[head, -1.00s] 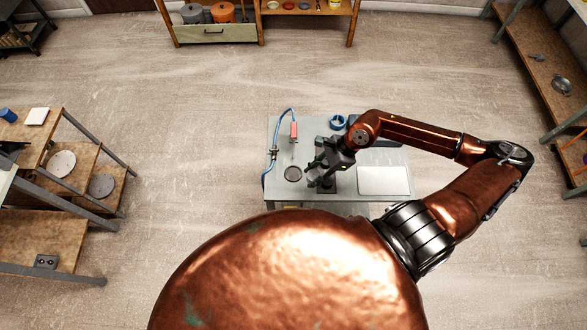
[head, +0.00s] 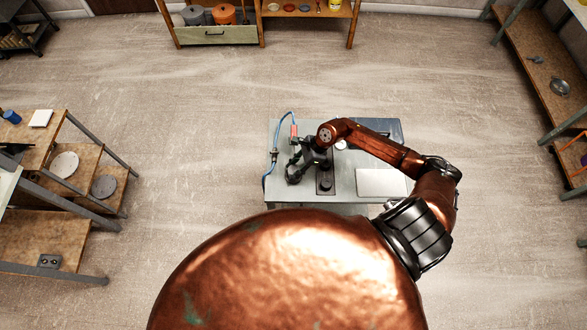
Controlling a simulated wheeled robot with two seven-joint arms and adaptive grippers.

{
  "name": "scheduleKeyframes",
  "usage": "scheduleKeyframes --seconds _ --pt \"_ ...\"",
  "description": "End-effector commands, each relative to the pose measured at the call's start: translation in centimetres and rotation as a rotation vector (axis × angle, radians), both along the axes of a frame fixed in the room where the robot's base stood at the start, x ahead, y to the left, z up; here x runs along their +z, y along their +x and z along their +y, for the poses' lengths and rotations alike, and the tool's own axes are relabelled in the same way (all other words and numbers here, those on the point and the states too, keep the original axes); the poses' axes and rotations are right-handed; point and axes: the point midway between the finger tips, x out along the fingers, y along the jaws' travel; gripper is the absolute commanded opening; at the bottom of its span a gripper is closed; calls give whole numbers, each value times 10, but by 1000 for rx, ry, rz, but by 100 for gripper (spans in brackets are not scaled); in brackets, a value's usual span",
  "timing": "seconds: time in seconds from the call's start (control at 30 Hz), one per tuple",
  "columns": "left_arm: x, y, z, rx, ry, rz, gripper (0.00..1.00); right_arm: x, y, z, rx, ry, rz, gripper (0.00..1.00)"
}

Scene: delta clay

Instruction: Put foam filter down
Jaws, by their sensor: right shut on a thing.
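My right gripper (head: 294,175) is over the left part of the small grey-green table (head: 345,194), low near its top. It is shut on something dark. That is likely the foam filter, but it is too small and dark to make out between the fingers. The gripper covers the spot where a dark round disc showed earlier. I cannot tell whether the held thing touches the table or that disc. My left gripper is not in view.
A red-handled tool (head: 294,131) with a blue hose lies at the table's back left. A dark rectangular base (head: 325,186) stands right of the gripper, and a pale flat panel (head: 381,182) lies farther right. Wooden shelves stand left, right and behind, with open floor between.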

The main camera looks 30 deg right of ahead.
Motion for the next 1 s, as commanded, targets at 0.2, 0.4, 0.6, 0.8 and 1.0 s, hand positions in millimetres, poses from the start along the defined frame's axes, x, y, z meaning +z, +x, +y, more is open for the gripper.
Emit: scheduleKeyframes --seconds 0.2,0.4,0.6,0.8,1.0 --pt "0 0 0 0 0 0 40 -2 0 0 0 0 -1 15" --pt "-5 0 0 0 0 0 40 -7 0 0 0 0 -1 15" --pt "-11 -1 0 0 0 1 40 -12 0 0 0 0 -1 15" --pt "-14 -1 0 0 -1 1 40 -14 0 0 0 0 -1 15" --pt "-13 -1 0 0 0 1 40 -13 0 0 0 0 -1 43"
